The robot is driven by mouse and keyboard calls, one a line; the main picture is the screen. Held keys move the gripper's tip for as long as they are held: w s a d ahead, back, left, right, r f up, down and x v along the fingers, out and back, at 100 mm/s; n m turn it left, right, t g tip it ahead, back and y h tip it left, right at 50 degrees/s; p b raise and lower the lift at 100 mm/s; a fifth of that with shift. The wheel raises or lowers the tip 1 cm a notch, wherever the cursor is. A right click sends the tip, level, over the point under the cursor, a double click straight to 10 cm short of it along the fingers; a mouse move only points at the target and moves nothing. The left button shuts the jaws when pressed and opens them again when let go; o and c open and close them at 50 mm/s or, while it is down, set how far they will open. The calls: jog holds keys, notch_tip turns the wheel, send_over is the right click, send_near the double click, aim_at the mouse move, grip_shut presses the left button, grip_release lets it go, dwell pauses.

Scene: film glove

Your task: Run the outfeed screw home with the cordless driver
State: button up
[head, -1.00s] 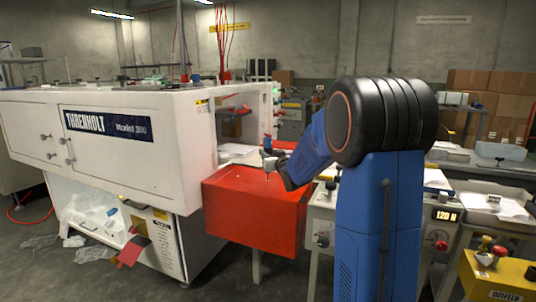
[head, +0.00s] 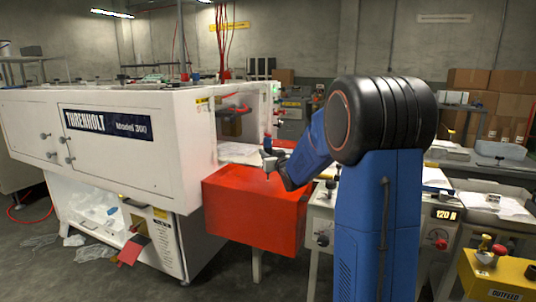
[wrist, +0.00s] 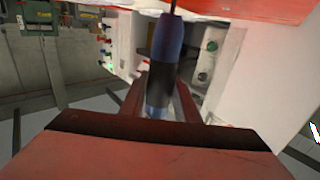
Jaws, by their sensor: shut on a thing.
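The cordless driver (wrist: 168,48) is a blue and black cylinder in the wrist view, with a thin dark shaft at its far end. My gripper (wrist: 163,98) is shut on it, with a finger on either side. In the head view my gripper (head: 279,162) is small and holds the driver (head: 268,163) upright over the red outfeed box (head: 253,215), its tip near the top face. I cannot tell whether the tip touches. The outfeed screw cannot be made out.
The white Threnholt machine (head: 110,140) stands on the left, against the red box. A bench with a "120 N" display (head: 446,215) stands at right. A yellow "OUTFEED" box (head: 500,275) is at the lower right.

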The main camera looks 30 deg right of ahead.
aim_at(269, 140)
dwell(0.4)
jog(key=shift+r, duration=3)
jog(key=shift+s, duration=0.1)
